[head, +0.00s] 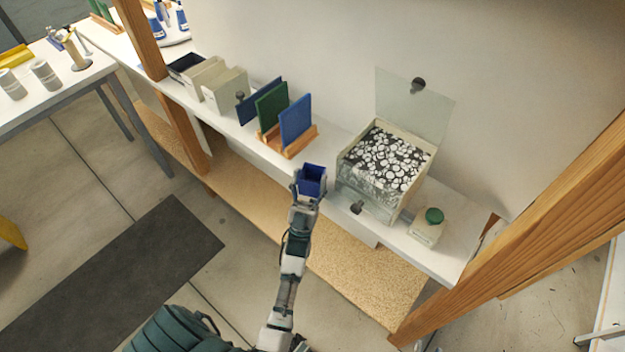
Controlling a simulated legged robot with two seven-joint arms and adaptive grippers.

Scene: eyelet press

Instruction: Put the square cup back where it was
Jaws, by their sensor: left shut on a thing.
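The square cup (313,174) is dark blue with an open top. It is upright between the fingers of my left gripper (309,187), which is shut on it. Gripper and cup are at the front edge of the white shelf (240,132), just left of the clear bin of black and white pieces. I cannot tell whether the cup touches the shelf. The fingers hide part of its sides. My right gripper is not in view.
The clear bin (368,192) has its lid (414,100) raised. A green-capped bottle (428,228) stands to its right. Left of the cup, a wooden rack (299,143) holds blue and green panels. Beige boxes (226,92) stand farther left. Wooden posts (187,130) frame the shelf.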

